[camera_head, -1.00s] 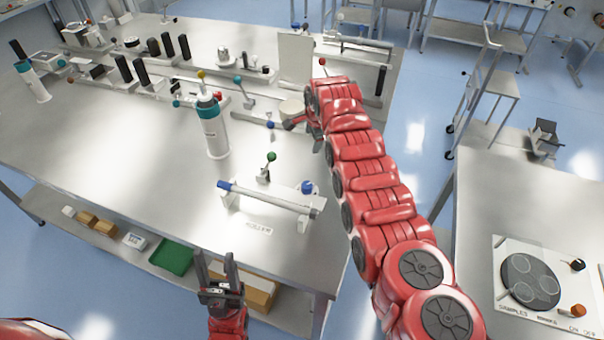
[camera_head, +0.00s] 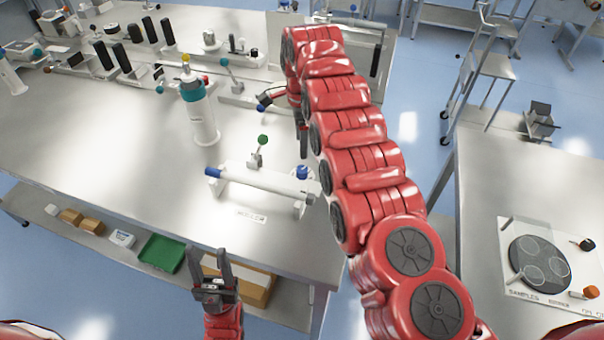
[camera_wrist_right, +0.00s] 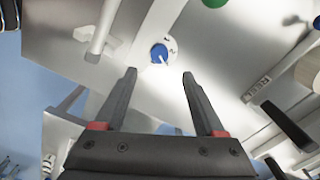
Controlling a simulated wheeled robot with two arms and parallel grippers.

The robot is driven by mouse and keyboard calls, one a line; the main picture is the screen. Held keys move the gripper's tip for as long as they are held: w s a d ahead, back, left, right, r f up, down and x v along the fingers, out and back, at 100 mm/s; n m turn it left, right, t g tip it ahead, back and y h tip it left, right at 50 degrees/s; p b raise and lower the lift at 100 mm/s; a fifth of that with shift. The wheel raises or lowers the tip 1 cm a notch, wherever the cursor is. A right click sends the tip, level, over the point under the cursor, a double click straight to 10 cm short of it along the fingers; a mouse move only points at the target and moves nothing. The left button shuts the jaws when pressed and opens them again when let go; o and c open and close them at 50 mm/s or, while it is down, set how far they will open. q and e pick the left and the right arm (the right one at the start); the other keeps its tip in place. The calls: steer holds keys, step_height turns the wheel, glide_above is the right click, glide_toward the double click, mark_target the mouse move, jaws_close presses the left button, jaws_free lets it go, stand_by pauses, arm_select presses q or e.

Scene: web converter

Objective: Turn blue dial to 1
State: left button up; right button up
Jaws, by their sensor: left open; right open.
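The blue dial (camera_head: 302,172) sits at the right end of the roller fixture (camera_head: 258,180) on the steel bench. In the right wrist view the dial (camera_wrist_right: 158,53) is round, on a pale base with small markings too blurred to read. Its white pointer points toward the lower right there. My right gripper (camera_head: 303,153) points down just above and behind the dial. In its wrist view the open fingers (camera_wrist_right: 159,75) are spread either side of the dial's line, empty and apart from it. My left gripper (camera_head: 224,255) is open and empty at the bench's front edge.
A green-knobbed lever (camera_head: 262,140) stands behind the roller. A white cylinder with a teal collar (camera_head: 199,110) stands to the left. The bench left of the roller is clear.

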mark_target(302, 169)
step_height(302, 169, down, 9)
steer(key=shift+d+f+p, duration=0.1)
steer(key=shift+d+p, duration=0.05)
steer(key=shift+p, duration=0.7)
steer(key=shift+f, duration=0.4)
jaws_close()
